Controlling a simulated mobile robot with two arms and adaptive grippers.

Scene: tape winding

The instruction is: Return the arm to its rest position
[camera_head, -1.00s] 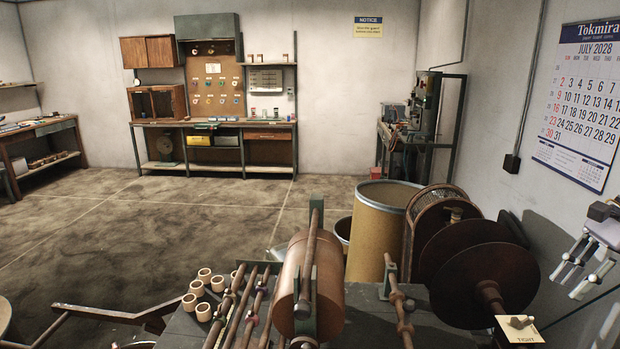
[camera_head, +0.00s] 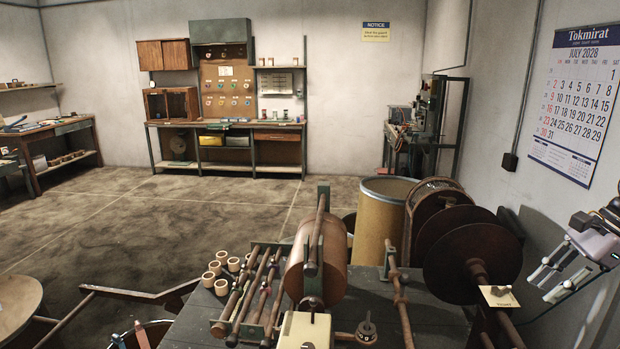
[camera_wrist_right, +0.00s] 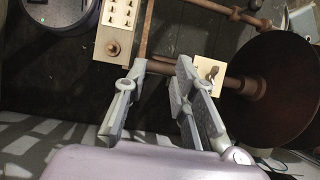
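My right gripper (camera_head: 542,283) is at the right edge of the head view, in front of the wall and to the right of the large dark discs. Its grey fingers are spread apart with nothing between them. In the right wrist view its fingertips (camera_wrist_right: 154,73) are also apart and empty. They hang above the winding machine, near a shaft and a cream card with a small knob (camera_wrist_right: 208,70). I cannot tell their height above it. My left gripper is not in view.
A winding machine with a copper-coloured drum (camera_head: 318,265), rods and dark discs (camera_head: 472,262) fills the lower middle. Pale rings (camera_head: 221,287) lie left of the rods. A yellow-brown barrel (camera_head: 381,215) stands behind. Open floor (camera_head: 100,225) lies to the left.

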